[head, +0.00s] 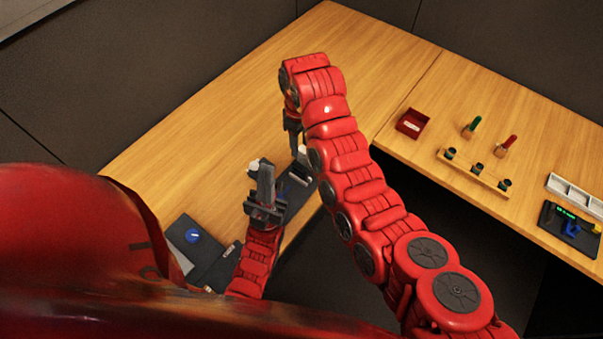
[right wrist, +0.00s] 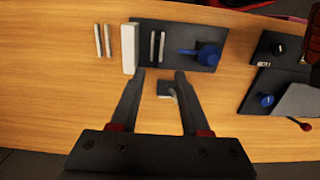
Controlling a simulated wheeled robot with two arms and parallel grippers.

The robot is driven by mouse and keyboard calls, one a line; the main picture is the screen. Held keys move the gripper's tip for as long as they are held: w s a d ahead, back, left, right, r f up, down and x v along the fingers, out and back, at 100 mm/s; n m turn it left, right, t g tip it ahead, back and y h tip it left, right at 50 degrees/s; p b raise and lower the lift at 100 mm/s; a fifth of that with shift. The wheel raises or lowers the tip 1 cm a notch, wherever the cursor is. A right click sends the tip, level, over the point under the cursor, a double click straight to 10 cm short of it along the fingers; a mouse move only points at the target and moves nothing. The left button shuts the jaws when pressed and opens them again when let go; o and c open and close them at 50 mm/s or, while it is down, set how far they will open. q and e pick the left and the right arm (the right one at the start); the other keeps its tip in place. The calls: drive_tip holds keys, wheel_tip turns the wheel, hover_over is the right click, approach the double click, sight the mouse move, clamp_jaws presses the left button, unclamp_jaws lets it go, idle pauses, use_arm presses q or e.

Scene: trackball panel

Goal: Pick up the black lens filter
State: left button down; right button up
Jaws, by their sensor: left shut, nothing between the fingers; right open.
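In the right wrist view, a small dark item with a pale patch (right wrist: 167,90) lies on the wood between the spread fingers of my right gripper (right wrist: 158,75). It may be the black lens filter, but it is too small to be sure. Nothing is held there. In the head view my right gripper (head: 297,145) points down over the left table, partly hidden by its own arm. My left gripper (head: 265,168) is shut and empty, below it in the picture near the table's front edge. I cannot make out the filter in the head view.
A dark panel (right wrist: 180,58) carries pale bars and a blue knob (right wrist: 208,53). Another dark panel with a blue disc (head: 192,235) lies at the lower left. The right table holds a red tray (head: 412,123) and a wooden tool rack (head: 472,172). The far left table is clear.

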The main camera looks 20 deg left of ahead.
drive_tip(key=b, duration=0.5)
hover_over(299, 168)
wheel_tip(299, 168, down, 8)
drive_tip(key=shift+s+d+f+p, duration=0.1)
drive_tip(key=shift+s+f+p, duration=0.05)
drive_tip(key=shift+f+p, duration=0.5)
drive_tip(key=shift+s+d+f+p, duration=0.1)
drive_tip(key=shift+f+p, duration=0.5)
drive_tip(key=shift+w+a+f+p, duration=0.15)
drive_tip(key=shift+f+p, duration=0.1)
drive_tip(key=shift+f, duration=0.3)
drive_tip(key=shift+w+f+p, duration=0.1)
drive_tip(key=shift+f+p, duration=0.1)
drive_tip(key=shift+f, duration=0.3)
drive_tip(key=shift+f+b, duration=0.35)
drive_tip(key=shift+f, duration=0.85)
clamp_jaws()
